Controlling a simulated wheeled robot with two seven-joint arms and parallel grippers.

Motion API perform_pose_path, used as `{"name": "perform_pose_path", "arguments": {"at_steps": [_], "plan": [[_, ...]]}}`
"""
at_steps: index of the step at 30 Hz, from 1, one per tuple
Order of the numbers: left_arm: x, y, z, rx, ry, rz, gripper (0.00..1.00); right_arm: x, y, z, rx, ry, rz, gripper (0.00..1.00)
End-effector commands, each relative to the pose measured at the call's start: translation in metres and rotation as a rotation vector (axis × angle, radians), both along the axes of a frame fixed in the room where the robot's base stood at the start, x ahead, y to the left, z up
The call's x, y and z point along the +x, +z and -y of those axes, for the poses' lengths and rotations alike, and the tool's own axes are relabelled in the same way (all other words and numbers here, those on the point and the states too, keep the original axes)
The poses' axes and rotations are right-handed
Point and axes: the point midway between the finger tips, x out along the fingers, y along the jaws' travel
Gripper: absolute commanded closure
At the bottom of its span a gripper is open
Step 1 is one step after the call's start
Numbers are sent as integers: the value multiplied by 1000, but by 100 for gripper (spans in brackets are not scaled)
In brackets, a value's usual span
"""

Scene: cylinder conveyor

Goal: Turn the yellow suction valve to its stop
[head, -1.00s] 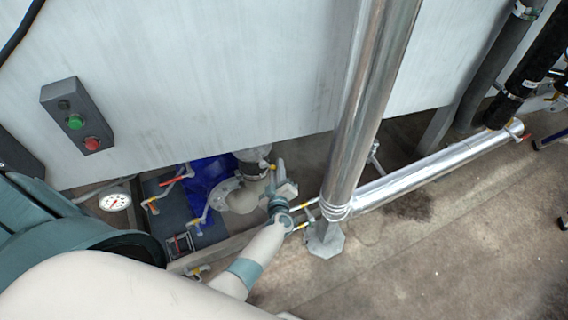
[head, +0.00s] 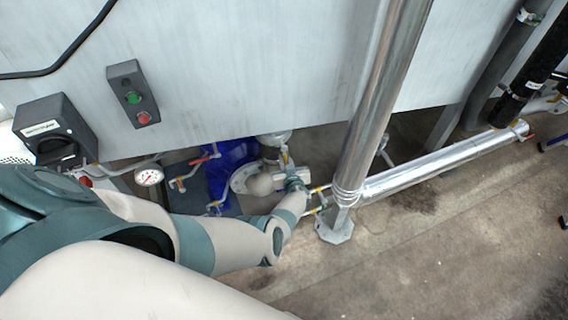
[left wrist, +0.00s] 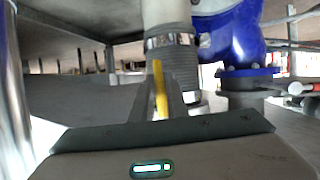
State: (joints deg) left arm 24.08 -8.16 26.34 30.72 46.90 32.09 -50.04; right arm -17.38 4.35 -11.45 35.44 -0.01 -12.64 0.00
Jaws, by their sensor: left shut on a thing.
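The yellow suction valve handle (left wrist: 160,88) stands as a narrow upright strip between my left gripper's fingers in the left wrist view. It also shows as a small yellow spot (head: 285,158) in the head view, beside the pale pipe elbow. My left gripper (head: 284,168) reaches down under the panel's lower edge to the valve. In the left wrist view my left gripper (left wrist: 161,100) is shut on the handle. The valve body is mostly hidden by the gripper. My right gripper is in neither view.
A steel post (head: 371,110) stands just right of the left gripper. A silver pipe (head: 440,168) runs right along the floor. A blue pump (head: 232,160) and a gauge (head: 149,177) lie left. A button box (head: 132,94) hangs on the panel.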

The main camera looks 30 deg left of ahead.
Motion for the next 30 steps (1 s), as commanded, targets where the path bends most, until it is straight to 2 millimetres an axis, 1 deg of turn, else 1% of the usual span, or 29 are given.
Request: {"name": "perform_pose_path", "arguments": {"at_steps": [4,19,20,21,22,30], "plan": [[4,0,-1,22,-1,-29,100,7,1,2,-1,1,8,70],[5,0,-3,37,-1,-45,100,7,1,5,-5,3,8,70],[5,0,-3,37,-1,-45,80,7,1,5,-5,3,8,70],[5,0,-3,36,0,-44,70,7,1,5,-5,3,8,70],[5,0,-3,36,0,-44,68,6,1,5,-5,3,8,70],[5,0,-3,34,0,-41,68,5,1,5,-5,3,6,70]]}}
